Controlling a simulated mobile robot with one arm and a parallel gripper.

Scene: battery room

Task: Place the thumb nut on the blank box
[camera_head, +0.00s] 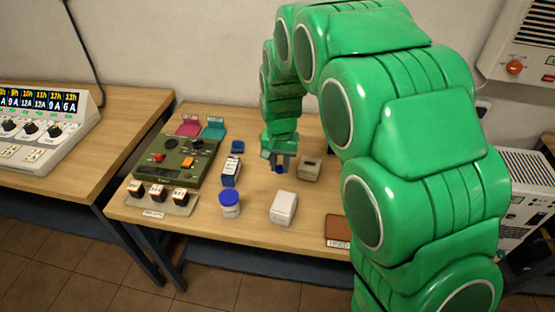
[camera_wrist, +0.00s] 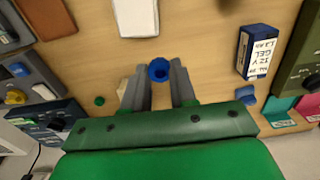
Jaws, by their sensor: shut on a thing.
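My gripper (camera_head: 279,167) is shut on the blue thumb nut, above the middle of the table, short of the wall. In the wrist view the round blue thumb nut (camera_wrist: 158,70), with a dark centre hole, sits between the fingertips of my gripper (camera_wrist: 160,78). A plain white box with no visible label, likely the blank box (camera_head: 284,207), stands on the table nearer the front edge. In the wrist view the white box (camera_wrist: 136,18) is ahead of the fingertips, apart from the nut.
A beige box (camera_head: 310,170) stands just right of my gripper. A blue-and-white labelled box (camera_head: 230,173) and a blue-lidded jar (camera_head: 230,204) stand left. A green control unit (camera_head: 178,160) is farther left. A brown tray (camera_head: 338,228) lies at front right.

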